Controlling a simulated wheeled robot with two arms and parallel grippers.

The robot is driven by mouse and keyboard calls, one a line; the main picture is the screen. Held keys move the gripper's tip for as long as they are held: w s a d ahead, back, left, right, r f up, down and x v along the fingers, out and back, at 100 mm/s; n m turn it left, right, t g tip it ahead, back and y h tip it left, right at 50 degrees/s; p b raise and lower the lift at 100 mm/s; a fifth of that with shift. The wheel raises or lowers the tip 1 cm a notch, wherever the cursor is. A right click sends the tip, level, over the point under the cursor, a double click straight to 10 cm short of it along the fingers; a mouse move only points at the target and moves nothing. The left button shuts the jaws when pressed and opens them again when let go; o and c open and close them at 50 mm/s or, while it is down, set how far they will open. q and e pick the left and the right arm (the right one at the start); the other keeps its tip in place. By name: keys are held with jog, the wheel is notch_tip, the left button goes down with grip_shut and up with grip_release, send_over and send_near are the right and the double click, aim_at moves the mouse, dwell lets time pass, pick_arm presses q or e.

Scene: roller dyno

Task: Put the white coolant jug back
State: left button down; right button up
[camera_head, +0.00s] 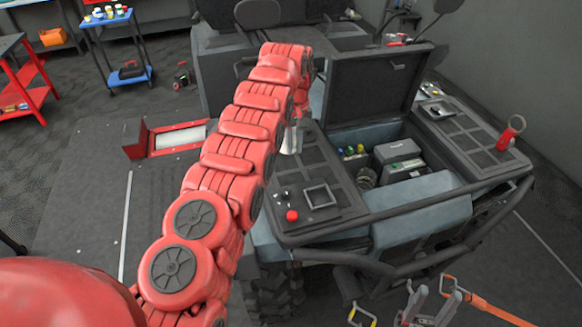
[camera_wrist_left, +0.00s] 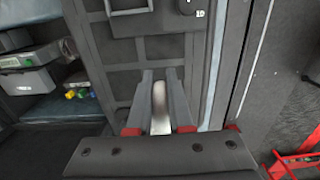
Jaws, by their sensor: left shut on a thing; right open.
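My left gripper (camera_wrist_left: 163,100) is shut on a narrow, pale, rounded piece (camera_wrist_left: 160,112) in the left wrist view. In the head view my red left arm hides most of this gripper. A small pale part (camera_head: 290,139) shows at the arm's right edge, above the vehicle's left deck panel. I cannot tell whether the held piece is part of the white coolant jug; no whole jug is clear in either view. My right gripper (camera_head: 430,304) is open and empty at the bottom right of the head view.
The vehicle's compartment stands open under a raised dark lid (camera_head: 372,85). It holds a grey box (camera_head: 398,150) and small yellow and green caps. A red knob (camera_head: 292,215) stands on the left deck. An orange strap (camera_head: 490,306) lies near my right gripper. A blue cart (camera_head: 108,20) stands behind.

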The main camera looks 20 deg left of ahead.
pick_arm(q)
jog(key=shift+s+a+f, duration=0.1)
jog(key=shift+a+f, duration=0.1)
jog(key=shift+f, duration=0.5)
jog(key=f+p, duration=0.1)
jog(key=f, duration=0.1)
jog(key=f+p, duration=0.1)
jog(key=f, duration=0.1)
jog(key=shift+s+d, duration=0.1)
jog(key=shift+d, duration=0.1)
jog(key=shift+a+f, duration=0.15)
jog(key=shift+f, duration=0.3)
jog(key=shift+f, duration=0.2)
jog(key=c, duration=0.8)
grip_release()
